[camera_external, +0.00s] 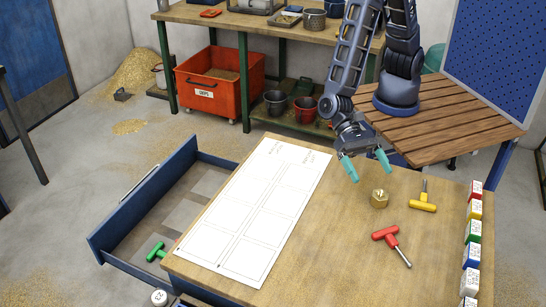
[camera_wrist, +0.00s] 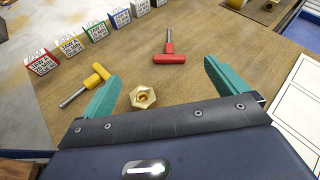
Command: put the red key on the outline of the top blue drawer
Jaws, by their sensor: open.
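The red key (camera_external: 388,240), a T-handle with a metal shaft, lies on the right part of the wooden table; it also shows in the wrist view (camera_wrist: 169,52), beyond my fingers. A white sheet (camera_external: 225,262) with printed rectangular outlines lies on the table's left part; its edge shows at right in the wrist view (camera_wrist: 299,110). The blue drawer (camera_external: 120,222) stands open left of the table, with a green key (camera_external: 156,252) in it. My gripper (camera_external: 366,168) is open and empty above the table, near the brass nut (camera_external: 379,199), which shows between the fingers in the wrist view (camera_wrist: 143,97).
A yellow key (camera_external: 423,201) lies right of the nut. Several coloured labelled blocks (camera_external: 473,231) line the table's right edge. A round white tag marked 23 (camera_external: 159,297) is at the front left. Bare tabletop lies between the sheet and the red key.

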